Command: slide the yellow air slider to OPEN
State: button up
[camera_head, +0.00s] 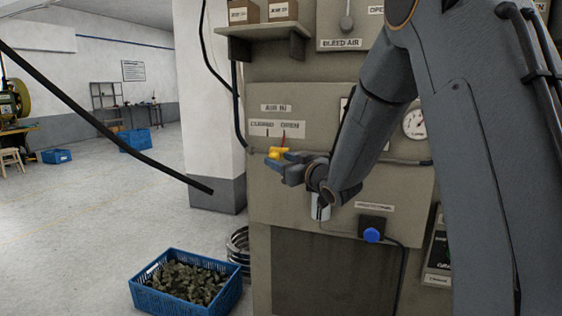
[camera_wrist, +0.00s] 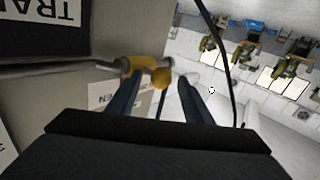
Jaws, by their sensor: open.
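The yellow air slider (camera_head: 277,153) sits on a horizontal pipe on the machine's front panel, under a label plate (camera_head: 277,128) reading CLOSED on the left and OPEN on the right. A thin red mark on the plate stands near OPEN, just above the slider. My gripper (camera_head: 272,164) is open at the slider, reaching in from the right. In the wrist view the slider (camera_wrist: 150,70) shows between the tips of my open gripper (camera_wrist: 156,84). I cannot tell whether either finger touches it. My fingers hide part of the slider and pipe in the head view.
A blue round knob (camera_head: 371,235) and a gauge (camera_head: 414,123) are on the same panel, right of the slider. A shelf with boxes (camera_head: 262,30) juts out above. A blue crate of scrap (camera_head: 186,282) stands on the floor at left. A black cable hangs beside the panel.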

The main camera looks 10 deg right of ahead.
jog(key=b+v, duration=0.1)
jog(key=v, duration=0.6)
jog(key=shift+s+d+b, duration=0.25)
jog(key=shift+b, duration=0.1)
jog(key=s+d+f+m+g+h, duration=0.2)
jog(key=s+d+f+g+h, duration=0.15)
jog(key=s+f, duration=0.4)
jog(key=s+d+f+m+g+h, duration=0.3)
jog(key=s+f+g+h, duration=0.15)
jog(key=f, duration=0.55)
jog(key=s+a+f+g, duration=0.1)
jog(key=s+f+g, duration=0.2)
jog(key=s, duration=0.7)
jog(key=s+a+f+m+g, duration=0.1)
jog(key=s+f+g, duration=0.3)
jog(key=s, duration=0.7)
jog(key=shift+s+a+g, duration=0.2)
jog(key=shift+s+g, duration=0.05)
jog(key=shift+g, duration=0.15)
jog(key=shift+f, duration=0.1)
